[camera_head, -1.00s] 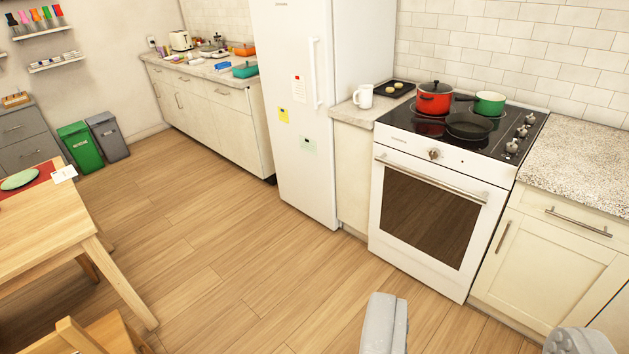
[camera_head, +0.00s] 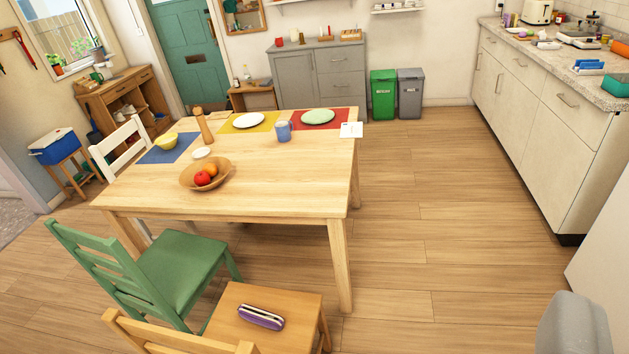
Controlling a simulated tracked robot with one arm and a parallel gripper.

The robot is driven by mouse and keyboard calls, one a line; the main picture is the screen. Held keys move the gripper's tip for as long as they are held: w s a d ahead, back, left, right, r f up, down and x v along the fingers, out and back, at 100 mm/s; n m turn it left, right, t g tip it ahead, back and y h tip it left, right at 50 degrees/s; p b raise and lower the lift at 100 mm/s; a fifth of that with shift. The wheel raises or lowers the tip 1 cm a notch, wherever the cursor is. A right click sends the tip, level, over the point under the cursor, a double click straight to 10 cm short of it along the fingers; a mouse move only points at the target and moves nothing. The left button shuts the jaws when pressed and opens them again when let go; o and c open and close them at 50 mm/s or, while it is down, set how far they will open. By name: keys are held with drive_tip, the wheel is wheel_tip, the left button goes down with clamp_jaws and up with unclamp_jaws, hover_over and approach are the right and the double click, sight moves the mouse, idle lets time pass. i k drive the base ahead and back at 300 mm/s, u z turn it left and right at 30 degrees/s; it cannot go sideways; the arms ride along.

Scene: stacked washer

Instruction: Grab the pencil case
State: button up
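A purple pencil case (camera_head: 261,317) with a pale zip strip lies on the seat of a light wooden chair (camera_head: 285,298) at the bottom of the view, left of centre. One grey finger of my gripper (camera_head: 574,325) shows at the bottom right corner, far to the right of the pencil case and not touching it. The other finger is out of view, so its opening cannot be judged.
A wooden table (camera_head: 270,170) with a fruit bowl (camera_head: 206,175), plates and a mug stands behind the chair. A green chair (camera_head: 175,270) stands to its left. Open floor (camera_head: 440,250) lies right of the table, with counters (camera_head: 535,125) beyond.

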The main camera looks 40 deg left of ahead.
sight(263, 317)
drive_tip(key=u, duration=0.55)
drive_tip(key=i, duration=1.05)
drive_tip(key=u, duration=0.5)
drive_tip(key=k, duration=0.8)
drive_tip(key=u, duration=0.2)
drive_tip(key=i, duration=0.85)
drive_tip(key=z, duration=0.05)
